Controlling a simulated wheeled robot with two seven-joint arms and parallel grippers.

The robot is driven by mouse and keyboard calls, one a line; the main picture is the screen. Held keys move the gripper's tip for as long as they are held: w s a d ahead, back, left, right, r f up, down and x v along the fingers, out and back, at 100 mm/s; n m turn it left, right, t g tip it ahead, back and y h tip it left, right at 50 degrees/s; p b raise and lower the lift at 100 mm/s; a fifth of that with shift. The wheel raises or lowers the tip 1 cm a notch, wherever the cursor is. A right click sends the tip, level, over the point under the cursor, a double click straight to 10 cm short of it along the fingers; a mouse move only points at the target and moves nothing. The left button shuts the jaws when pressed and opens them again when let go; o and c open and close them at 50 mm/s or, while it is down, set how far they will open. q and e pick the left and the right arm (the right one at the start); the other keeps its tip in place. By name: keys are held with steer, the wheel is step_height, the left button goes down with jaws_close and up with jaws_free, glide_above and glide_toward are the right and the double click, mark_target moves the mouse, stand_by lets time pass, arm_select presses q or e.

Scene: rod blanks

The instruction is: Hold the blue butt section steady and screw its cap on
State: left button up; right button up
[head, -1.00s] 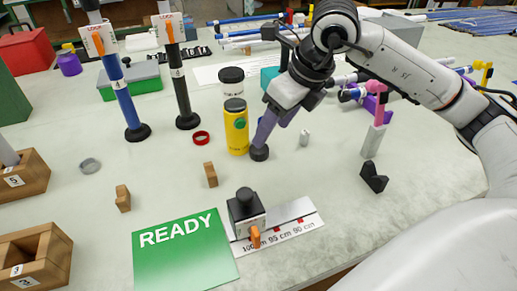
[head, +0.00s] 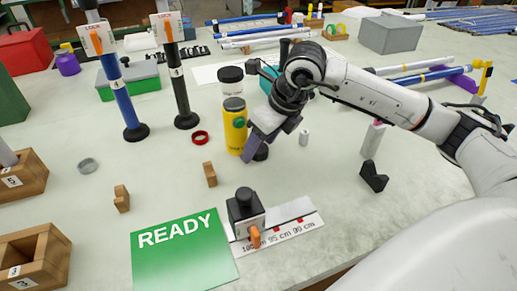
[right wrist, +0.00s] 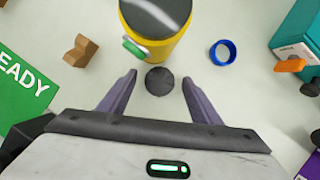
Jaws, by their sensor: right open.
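A blue tube (head: 122,92), which looks like the butt section, stands upright in a black round foot at the left, below an orange-and-white lock clamp (head: 97,38). A small dark round piece (right wrist: 159,81), which may be the cap, sits on the table in front of the yellow bottle; in the head view (head: 261,153) it is partly hidden by my gripper. My right gripper (right wrist: 159,88) is open and empty, with its purple fingers on either side of the piece, apparently not touching it. It also shows in the head view (head: 254,150). My left gripper is not in view.
The yellow bottle (head: 235,125) stands close beside my right gripper. A red ring (head: 200,137) and wooden block (head: 210,174) lie to its left. A black clamp (head: 246,208) sits on the ruler plate by the green READY card (head: 183,250). A blue ring (right wrist: 222,52) lies nearby.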

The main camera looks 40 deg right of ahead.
mark_target(263, 149)
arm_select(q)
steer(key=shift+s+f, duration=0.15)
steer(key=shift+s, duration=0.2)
arm_select(e)
steer(key=shift+f, duration=0.15)
steer(key=c, duration=1.1)
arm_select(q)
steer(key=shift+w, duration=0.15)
